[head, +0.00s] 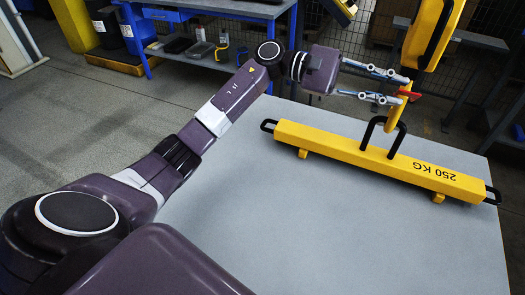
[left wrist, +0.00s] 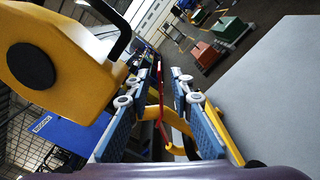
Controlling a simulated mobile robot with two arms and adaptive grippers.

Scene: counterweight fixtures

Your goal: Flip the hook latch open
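The red hook latch (head: 409,94) is a thin lever on the yellow hook (head: 396,118), which hangs below a yellow hoist body (head: 431,35). The hook passes by the black lifting loop of the yellow 250 KG counterweight (head: 375,161); I cannot tell if it bears on it. My left gripper (head: 405,90) is open, its fingertips at the latch. In the left wrist view the red latch (left wrist: 161,92) shows between the open fingers (left wrist: 167,70), nearer the left one; contact is unclear. The hook (left wrist: 178,126) is partly hidden by the fingers. My right gripper is not in view.
The counterweight rests on a grey table (head: 300,220) with clear surface in front of it. The yellow hoist body stands close beside the fingers in the left wrist view (left wrist: 60,65). A blue workbench (head: 220,8) and wire fence are behind.

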